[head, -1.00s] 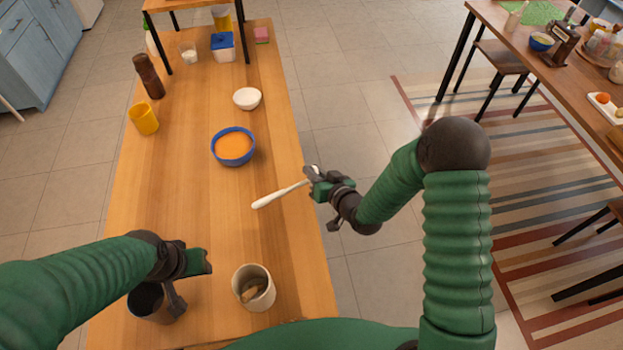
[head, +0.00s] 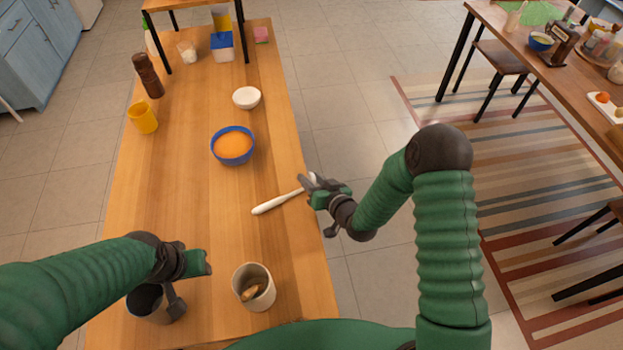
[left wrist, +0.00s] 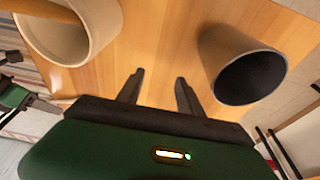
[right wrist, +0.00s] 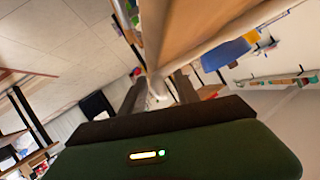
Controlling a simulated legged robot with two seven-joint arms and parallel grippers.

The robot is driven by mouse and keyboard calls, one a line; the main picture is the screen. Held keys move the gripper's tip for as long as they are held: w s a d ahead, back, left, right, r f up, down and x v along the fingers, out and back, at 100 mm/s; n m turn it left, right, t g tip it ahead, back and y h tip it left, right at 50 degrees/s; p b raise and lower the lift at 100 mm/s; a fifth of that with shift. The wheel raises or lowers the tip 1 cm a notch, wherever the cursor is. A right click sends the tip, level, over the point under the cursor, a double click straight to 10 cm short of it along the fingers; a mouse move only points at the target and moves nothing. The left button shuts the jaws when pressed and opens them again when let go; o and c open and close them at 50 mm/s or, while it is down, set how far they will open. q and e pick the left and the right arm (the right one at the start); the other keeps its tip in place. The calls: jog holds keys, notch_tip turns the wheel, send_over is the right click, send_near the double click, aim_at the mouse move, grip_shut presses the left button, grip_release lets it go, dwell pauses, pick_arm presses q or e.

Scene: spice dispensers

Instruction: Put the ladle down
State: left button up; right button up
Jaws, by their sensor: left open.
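The ladle (head: 277,203) is a pale, slender piece lying on or just above the right edge of the wooden table in the head view. Its right end reaches between the fingers of my right gripper (head: 310,184). In the right wrist view those fingers (right wrist: 159,82) stand apart, with a pale end of the ladle (right wrist: 158,92) between them. Whether a finger touches it, I cannot tell. My left gripper (left wrist: 160,78) is open and empty, above the table between a dark-lined cup (left wrist: 249,75) and a cream cup (left wrist: 66,40).
The table (head: 190,200) holds a blue bowl of orange powder (head: 233,146), a white bowl (head: 247,97), a yellow cup (head: 143,118) and a brown grinder (head: 147,75). The cream cup (head: 253,287) near me has brown utensils inside. The table middle is clear.

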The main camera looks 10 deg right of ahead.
jog(key=shift+r+p, duration=0.4)
jog(key=s+d+r+g+h, duration=0.1)
jog(key=s+d+r+g, duration=0.1)
jog(key=s, duration=0.6)
jog(key=s+d+r+g+h, duration=0.2)
jog(key=s+d+r+g, duration=0.1)
jog(key=s, duration=0.5)
jog(key=s+d+r+g+h, duration=0.1)
jog(key=s+d+r+g, duration=0.2)
jog(key=s+g, duration=0.2)
jog(key=s, duration=0.3)
jog(key=shift+s+d+r+h, duration=0.25)
jog(key=shift+h, duration=0.05)
jog(key=p+v, duration=0.3)
jog(key=shift+w+r, duration=0.3)
jog(key=shift+r, duration=0.05)
